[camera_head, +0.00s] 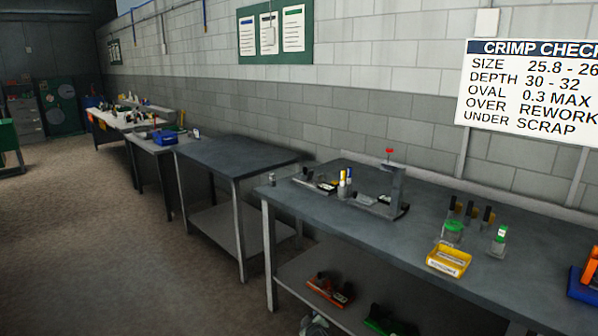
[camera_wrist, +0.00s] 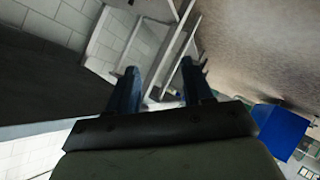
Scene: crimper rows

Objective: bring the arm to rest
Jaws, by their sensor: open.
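My gripper (camera_wrist: 158,82) shows in the wrist view, with its two dark fingers apart and nothing between them. Beyond the fingers are a pale frame, a block wall and the brown floor, all tilted in this view. My arm and gripper are not in the head view. No object is seen in contact with the fingers.
In the head view a grey workbench (camera_head: 330,208) holds a press-like tool (camera_head: 393,190), a yellow tray (camera_head: 449,259) and small bottles. A bare table (camera_head: 235,153) stands to its left. A crimp-check sign (camera_head: 530,85) is above. Floor (camera_head: 90,230) at left is clear.

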